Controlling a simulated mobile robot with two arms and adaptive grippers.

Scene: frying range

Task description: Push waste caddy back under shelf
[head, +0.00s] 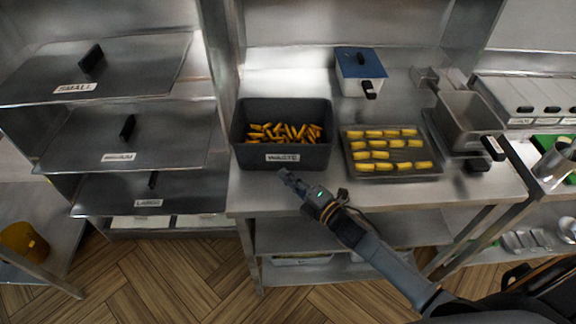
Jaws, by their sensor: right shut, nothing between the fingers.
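The waste caddy (283,157) is a dark grey open box with a white "WASTE" label on its front. It stands at the left end of the steel counter and holds many yellow fried pieces. My right gripper (284,174) is shut and empty, just in front of the caddy's front wall below the label. I cannot tell whether it touches the caddy. A steel shelf (290,57) runs along the back of the counter behind the caddy. My left gripper is not in view.
A tray (391,172) with rows of yellow pieces lies right of the caddy. A white container with a blue lid (361,72) stands behind it. A steel pan (470,120) is further right. Bare counter lies behind the caddy.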

